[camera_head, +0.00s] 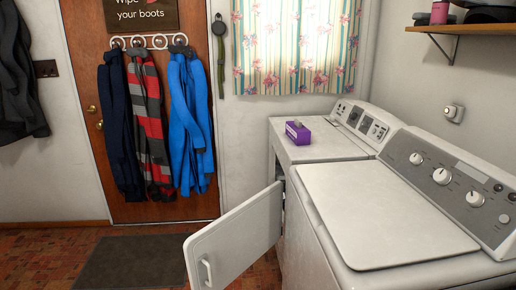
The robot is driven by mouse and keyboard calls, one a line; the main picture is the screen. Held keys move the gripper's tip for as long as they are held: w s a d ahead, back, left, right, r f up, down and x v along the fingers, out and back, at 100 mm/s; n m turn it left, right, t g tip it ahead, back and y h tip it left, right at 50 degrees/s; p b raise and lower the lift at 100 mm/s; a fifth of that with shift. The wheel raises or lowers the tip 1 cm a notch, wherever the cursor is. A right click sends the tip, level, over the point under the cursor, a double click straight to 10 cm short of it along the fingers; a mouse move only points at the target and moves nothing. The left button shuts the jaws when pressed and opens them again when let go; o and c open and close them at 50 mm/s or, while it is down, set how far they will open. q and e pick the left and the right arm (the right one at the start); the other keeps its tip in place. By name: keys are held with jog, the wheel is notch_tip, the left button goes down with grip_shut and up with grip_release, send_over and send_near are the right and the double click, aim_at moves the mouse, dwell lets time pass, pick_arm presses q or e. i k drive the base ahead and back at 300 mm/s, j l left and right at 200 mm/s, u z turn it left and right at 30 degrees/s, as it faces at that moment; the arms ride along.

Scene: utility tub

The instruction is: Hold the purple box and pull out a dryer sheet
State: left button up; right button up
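The small purple box (298,134) sits on the white top of the far machine (328,146), near its left edge. A small pale tuft, which looks like a dryer sheet (297,123), sticks up from the top of the box. Neither of my grippers shows in the head view, so nothing is seen touching the box or the sheet.
The far machine's white door (236,240) stands open into the room at lower middle. The near machine (385,215) has a closed, bare lid. A dark mat (130,262) lies on the floor, with coats hanging on the wooden door (97,115). A shelf (490,29) is at upper right.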

aim_at(298, 123)
jog(key=i+j+z, duration=0.3)
jog(key=j, duration=0.35)
jog(key=i+j+z, duration=0.1)
jog(key=i+j, duration=0.15)
jog(key=i+j+z, duration=0.15)
jog(key=j, duration=0.35)
jog(key=i+j+z, duration=0.15)
jog(key=j, duration=0.25)
jog(key=j+z, duration=0.15)
jog(key=j, duration=0.2)
jog(key=i+j+z, duration=0.15)
jog(key=j, duration=0.3)
jog(key=i+j+z, duration=0.15)
jog(key=j, duration=0.2)
jog(key=i+j+z, duration=0.1)
jog(key=j, duration=0.25)
jog(key=i+j+z, duration=0.3)
jog(key=j, duration=0.45)
jog(key=i+j+z, duration=0.1)
jog(key=j, duration=0.25)
jog(key=i+j+z, duration=0.15)
jog(key=j, duration=0.3)
